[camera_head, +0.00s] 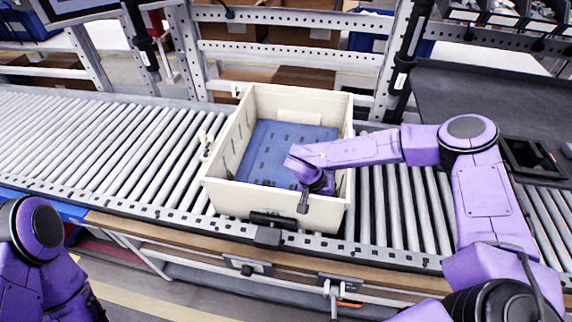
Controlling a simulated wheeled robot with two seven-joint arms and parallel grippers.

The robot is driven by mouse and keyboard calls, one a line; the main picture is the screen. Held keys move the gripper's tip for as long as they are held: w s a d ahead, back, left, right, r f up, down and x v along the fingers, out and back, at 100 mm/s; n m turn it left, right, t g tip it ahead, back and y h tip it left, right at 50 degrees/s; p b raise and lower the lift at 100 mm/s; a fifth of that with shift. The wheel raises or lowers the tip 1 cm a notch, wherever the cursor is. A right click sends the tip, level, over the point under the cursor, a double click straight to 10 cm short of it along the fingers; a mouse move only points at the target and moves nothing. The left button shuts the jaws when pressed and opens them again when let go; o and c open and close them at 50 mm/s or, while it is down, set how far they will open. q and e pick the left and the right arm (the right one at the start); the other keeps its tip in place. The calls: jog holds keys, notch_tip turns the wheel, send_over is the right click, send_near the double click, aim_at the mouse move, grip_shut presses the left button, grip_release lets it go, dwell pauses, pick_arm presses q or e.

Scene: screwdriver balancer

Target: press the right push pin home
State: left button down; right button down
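A cream-coloured box (228,197) stands open on the roller conveyor. A blue panel with dark slots (268,150) lies inside it. My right arm reaches in from the right across the box's right wall. My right gripper (303,204) points down near the front right corner of the box. It looks narrow, and I cannot tell whether its fingers are open or shut or touch anything. I cannot make out the right push pin; it may be too small or hidden behind the gripper. My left arm shows only in part at the lower left, and its gripper is out of view.
The roller conveyor (100,140) is clear left of the box. A black latch-like part (272,219) sits on the box's front wall. Small metal fittings (205,142) stand by its left wall. Metal uprights (186,50) rise behind. A dark table (480,95) is at the right.

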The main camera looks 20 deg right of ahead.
jog(key=shift+s+f, duration=0.3)
jog(key=shift+f, duration=0.35)
dwell(0.4)
jog(key=r+p, duration=0.5)
jog(key=shift+w+r, duration=0.15)
jog(key=shift+w, duration=0.1)
notch_tip(320, 180, up, 13)
jog(key=p, duration=0.3)
dwell(0.4)
dwell(0.3)
